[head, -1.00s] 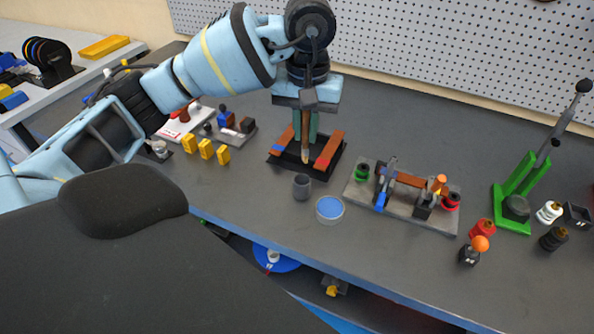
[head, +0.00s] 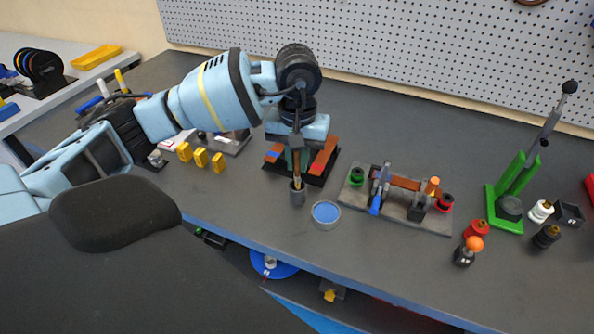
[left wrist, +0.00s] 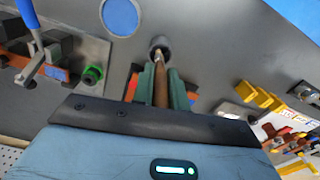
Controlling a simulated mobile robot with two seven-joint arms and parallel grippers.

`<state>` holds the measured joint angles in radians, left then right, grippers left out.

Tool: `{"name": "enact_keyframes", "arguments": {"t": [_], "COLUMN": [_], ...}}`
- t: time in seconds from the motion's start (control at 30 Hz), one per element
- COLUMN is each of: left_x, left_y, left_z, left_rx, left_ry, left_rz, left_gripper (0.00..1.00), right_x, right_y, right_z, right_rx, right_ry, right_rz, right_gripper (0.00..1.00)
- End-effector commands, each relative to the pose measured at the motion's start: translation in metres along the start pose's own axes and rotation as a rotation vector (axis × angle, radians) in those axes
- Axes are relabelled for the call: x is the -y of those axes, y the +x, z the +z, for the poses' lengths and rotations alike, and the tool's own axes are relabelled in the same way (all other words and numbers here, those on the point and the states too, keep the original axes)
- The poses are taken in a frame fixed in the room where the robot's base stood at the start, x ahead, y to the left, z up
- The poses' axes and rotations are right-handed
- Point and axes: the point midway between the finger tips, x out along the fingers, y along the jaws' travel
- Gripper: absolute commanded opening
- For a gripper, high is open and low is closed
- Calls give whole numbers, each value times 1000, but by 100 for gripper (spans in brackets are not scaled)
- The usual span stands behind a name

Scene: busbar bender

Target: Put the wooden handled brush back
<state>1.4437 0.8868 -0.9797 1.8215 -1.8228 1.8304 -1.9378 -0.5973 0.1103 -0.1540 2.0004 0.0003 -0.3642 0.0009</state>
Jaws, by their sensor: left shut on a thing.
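The wooden handled brush (head: 296,176) is in my left gripper (head: 297,160), which is shut on its handle. The brush points down, with its lower end at the mouth of a small dark grey cup (head: 297,194). In the left wrist view the brush (left wrist: 161,85) lies between the green fingers (left wrist: 162,88), and its tip is at the opening of the cup (left wrist: 159,45). Whether the tip is inside the cup or just above it is hard to tell. My right gripper is not in view.
A round dish with blue content (head: 325,213) stands just right of the cup. A dark tray with copper bars (head: 321,160) lies behind. The bending fixture (head: 397,200) is to the right, and yellow blocks (head: 201,157) are to the left. The table's front edge is close.

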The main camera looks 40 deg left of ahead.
Motion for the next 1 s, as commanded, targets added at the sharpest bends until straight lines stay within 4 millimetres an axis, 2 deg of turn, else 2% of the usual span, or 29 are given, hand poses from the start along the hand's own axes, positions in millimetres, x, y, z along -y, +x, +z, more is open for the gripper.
{"name": "enact_keyframes", "arguments": {"t": [0.3, 0.7, 0.73, 0.8, 0.9, 1.0], "left_x": [0, 0, 0, 0, 0, 0], "left_y": [34, 41, 41, 40, 40, 40], "left_z": [1, 0, 0, 0, 0, 0], "left_rx": [3, 2, 2, 1, 1, 1], "left_ry": [0, 1, 1, 0, 0, 0], "left_rz": [-1, -1, -1, -1, -1, -1], "left_gripper": [0, 0, 16, 25, 37, 37], "right_x": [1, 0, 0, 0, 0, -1], "right_y": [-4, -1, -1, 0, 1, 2], "right_z": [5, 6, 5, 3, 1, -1], "right_rx": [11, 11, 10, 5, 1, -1], "right_ry": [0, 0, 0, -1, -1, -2], "right_rz": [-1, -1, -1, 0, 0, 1], "right_gripper": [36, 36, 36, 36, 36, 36]}}
